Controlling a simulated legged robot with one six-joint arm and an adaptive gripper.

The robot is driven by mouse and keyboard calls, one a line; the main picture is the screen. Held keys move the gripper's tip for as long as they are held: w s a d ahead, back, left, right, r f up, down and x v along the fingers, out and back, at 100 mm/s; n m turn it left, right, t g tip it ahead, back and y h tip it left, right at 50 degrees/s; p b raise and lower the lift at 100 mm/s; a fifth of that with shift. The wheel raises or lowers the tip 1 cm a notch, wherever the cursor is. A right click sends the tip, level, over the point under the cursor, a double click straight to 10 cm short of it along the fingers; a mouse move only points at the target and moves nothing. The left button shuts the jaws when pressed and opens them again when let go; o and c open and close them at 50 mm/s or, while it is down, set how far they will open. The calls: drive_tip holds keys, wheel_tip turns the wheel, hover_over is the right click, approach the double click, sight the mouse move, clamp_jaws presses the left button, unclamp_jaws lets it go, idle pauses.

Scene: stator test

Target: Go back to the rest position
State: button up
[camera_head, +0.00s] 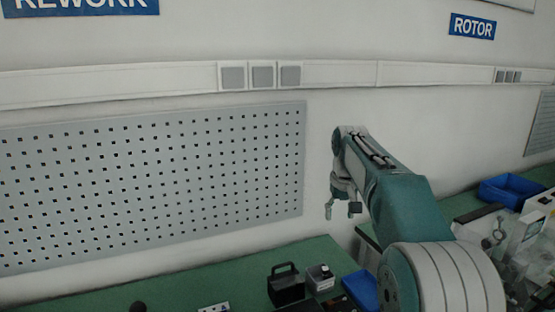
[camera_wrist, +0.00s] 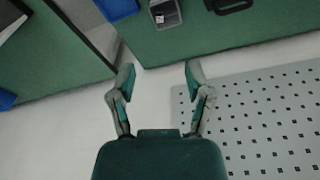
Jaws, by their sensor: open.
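My gripper (camera_head: 343,208) hangs from the end of my teal arm, in front of the white wall and above the far edge of the green bench (camera_head: 215,283). In the wrist view my gripper (camera_wrist: 158,85) has its two fingers spread wide apart, with nothing between them. It is open and empty, clear of the bench and the things on it.
A black box with a handle (camera_head: 286,284), a small grey box (camera_head: 320,279) and a blue bin (camera_head: 361,290) stand on the bench. A grey pegboard (camera_head: 150,185) is on the wall at left. Another blue bin (camera_head: 510,191) stands at right.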

drive_tip(key=s+r+t, duration=0.1)
drive_tip(key=s+r, duration=0.1)
drive_tip(key=s, duration=0.7)
drive_tip(key=s+r+t, duration=0.1)
drive_tip(key=s+r, duration=0.1)
drive_tip(key=s, duration=0.8)
drive_tip(key=s+f+t, duration=0.1)
drive_tip(key=s+f, duration=0.4)
drive_tip(key=s, duration=0.3)
drive_tip(key=s+f+m, duration=0.1)
drive_tip(key=s+f, duration=0.4)
drive_tip(key=s, duration=0.4)
drive_tip(key=shift+t, duration=0.4)
